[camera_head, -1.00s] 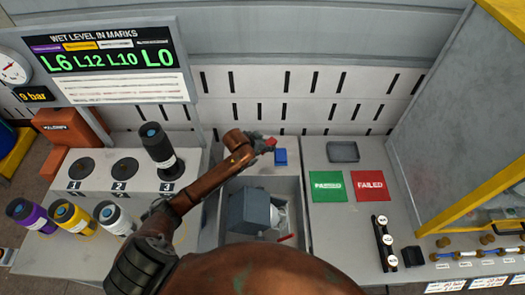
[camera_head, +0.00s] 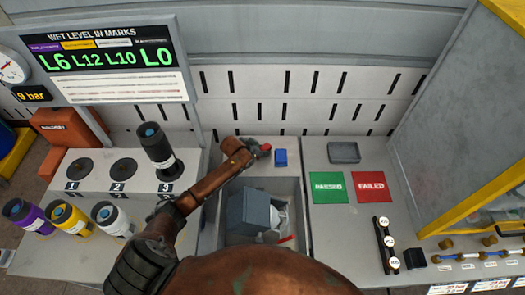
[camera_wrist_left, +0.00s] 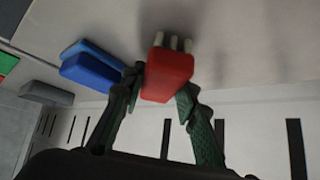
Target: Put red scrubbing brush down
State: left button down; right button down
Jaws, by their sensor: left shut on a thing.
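The red scrubbing brush (camera_head: 265,147) is at the end of my left arm, above or on the grey counter behind the sink. In the left wrist view the brush (camera_wrist_left: 168,76) is a red block with pale bristles, between two dark green fingers. My left gripper (camera_head: 257,151) is shut on it; the fingers also show in the left wrist view (camera_wrist_left: 162,92). I cannot tell whether the bristles touch the counter. A blue brush (camera_head: 280,157) lies just right of the red one. My right gripper is not in view.
A sink (camera_head: 300,215) in front holds a grey block (camera_head: 248,212) and a red-tipped item (camera_head: 286,239). A grey tray (camera_head: 344,152), a green pad (camera_head: 328,188) and a red pad (camera_head: 371,186) are to the right. A black cylinder (camera_head: 156,146) stands at station 3.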

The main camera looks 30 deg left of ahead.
pick_arm(q)
jog(key=shift+f, duration=0.15)
jog(key=c, duration=1.5)
grip_release()
jog(key=shift+s+a+r, duration=0.1)
jog(key=shift+s+r, duration=0.1)
jog(key=shift+r, duration=0.2)
jog(key=p+v, duration=0.2)
jog(key=v, duration=0.9)
jog(key=shift+s+r, duration=0.1)
jog(key=shift+s, duration=0.1)
